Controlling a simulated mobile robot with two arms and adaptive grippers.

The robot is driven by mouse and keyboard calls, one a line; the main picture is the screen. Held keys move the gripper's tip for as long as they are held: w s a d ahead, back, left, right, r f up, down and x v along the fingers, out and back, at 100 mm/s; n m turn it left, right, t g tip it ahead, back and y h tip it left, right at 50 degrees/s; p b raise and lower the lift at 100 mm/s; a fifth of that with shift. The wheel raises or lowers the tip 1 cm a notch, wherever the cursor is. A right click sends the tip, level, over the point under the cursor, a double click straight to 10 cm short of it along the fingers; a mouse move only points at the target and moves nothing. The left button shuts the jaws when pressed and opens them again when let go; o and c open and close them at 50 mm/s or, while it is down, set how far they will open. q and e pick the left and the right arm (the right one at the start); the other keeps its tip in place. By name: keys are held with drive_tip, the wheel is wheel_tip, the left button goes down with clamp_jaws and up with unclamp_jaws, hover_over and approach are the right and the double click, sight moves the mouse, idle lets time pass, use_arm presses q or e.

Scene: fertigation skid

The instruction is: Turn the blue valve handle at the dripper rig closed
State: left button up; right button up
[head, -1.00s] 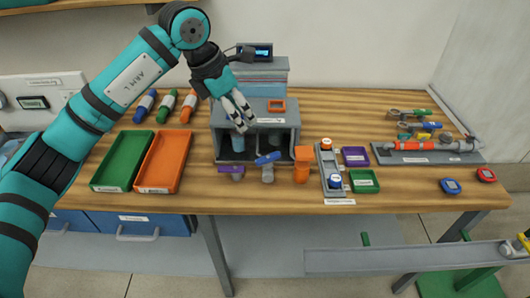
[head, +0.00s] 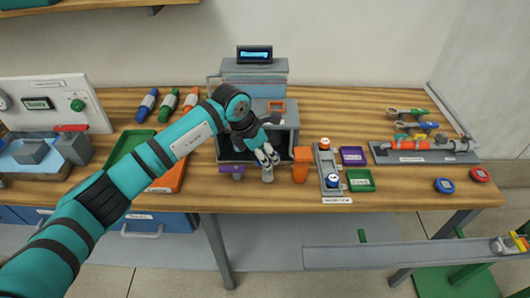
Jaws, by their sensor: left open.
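The dripper rig (head: 291,113) is a grey box on the wooden bench, with a row of valves along its front. The middle valve's grey body (head: 267,175) shows below my left gripper (head: 268,160). Its blue handle is hidden behind the fingers. My left gripper is open, pointing down at that valve, with its fingertips at the handle's place; I cannot tell whether they touch it. The purple valve handle (head: 232,169) is just to the left, and the orange valve (head: 301,164) stands upright just to the right. My right gripper is out of view.
A grey rack (head: 325,158) with small bottles stands right of the valves, beside purple (head: 353,155) and green (head: 360,181) trays. My left arm crosses over the green (head: 127,146) and orange (head: 168,184) trays. The bench's front right is mostly clear.

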use_arm(q)
clamp_jaws()
drive_tip(key=m+b, duration=0.1)
drive_tip(key=m+g+b, duration=0.1)
drive_tip(key=b, duration=0.1)
drive_tip(key=m+b, duration=0.1)
drive_tip(key=b, duration=0.1)
drive_tip(key=shift+w+a+f, duration=0.1)
drive_tip(key=shift+w+f, duration=0.1)
drive_tip(key=shift+f, duration=0.05)
drive_tip(key=shift+w+r+m+g+b, duration=0.15)
drive_tip(key=shift+m+g+b, duration=0.55)
drive_tip(key=shift+m+b, duration=0.85)
drive_tip(key=shift+r, duration=0.15)
unclamp_jaws()
drive_tip(key=shift+h, duration=0.3)
drive_tip(key=v, duration=1.2)
